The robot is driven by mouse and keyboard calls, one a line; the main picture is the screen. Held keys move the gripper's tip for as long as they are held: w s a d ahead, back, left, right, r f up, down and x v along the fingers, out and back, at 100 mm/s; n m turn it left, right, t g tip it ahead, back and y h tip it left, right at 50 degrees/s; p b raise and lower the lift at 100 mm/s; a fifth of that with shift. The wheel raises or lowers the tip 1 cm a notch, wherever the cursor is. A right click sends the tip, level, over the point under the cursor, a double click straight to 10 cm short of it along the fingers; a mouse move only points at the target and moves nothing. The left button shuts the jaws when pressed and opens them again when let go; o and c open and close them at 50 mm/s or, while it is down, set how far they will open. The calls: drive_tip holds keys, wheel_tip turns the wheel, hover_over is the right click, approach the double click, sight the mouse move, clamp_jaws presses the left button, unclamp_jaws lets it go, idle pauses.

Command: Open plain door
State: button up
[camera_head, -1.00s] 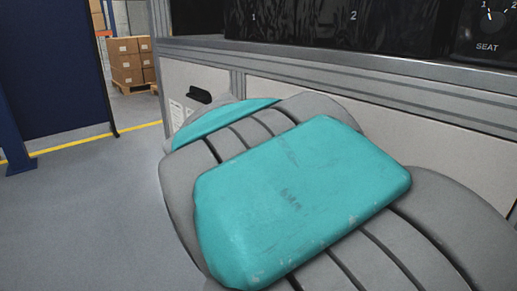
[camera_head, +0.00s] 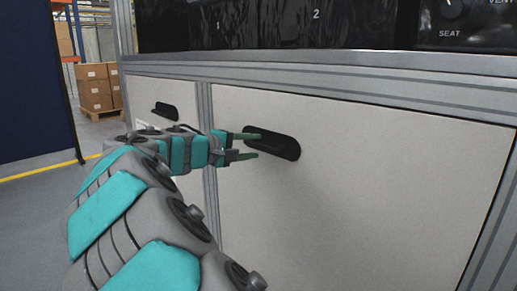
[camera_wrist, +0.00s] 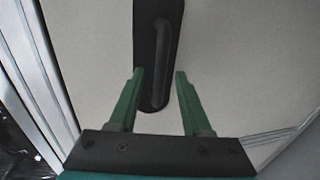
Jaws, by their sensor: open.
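The plain door (camera_head: 370,185) is a large off-white panel in a grey metal frame, and it sits shut in the head view. Its black handle (camera_head: 272,143) is a rounded horizontal bar near the door's upper left. My gripper (camera_head: 254,145) is open, with its green fingertips at the left end of the handle. In the wrist view the handle (camera_wrist: 158,55) runs upward from between my gripper's fingers (camera_wrist: 158,75). The fingers lie on either side of its near end, with a gap on the right. I cannot tell if either finger touches it. The door (camera_wrist: 225,60) fills much of that view.
A smaller panel with a black handle (camera_head: 165,110) is left of the frame post (camera_head: 208,150). Above is a dark control panel (camera_head: 270,25) with a SEAT knob. A dark blue partition (camera_head: 30,85) and boxes on a pallet (camera_head: 97,88) stand further left. Grey floor is open there.

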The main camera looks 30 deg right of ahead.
sight(256, 146)
drive_tip(key=shift+x, duration=1.55)
clamp_jaws()
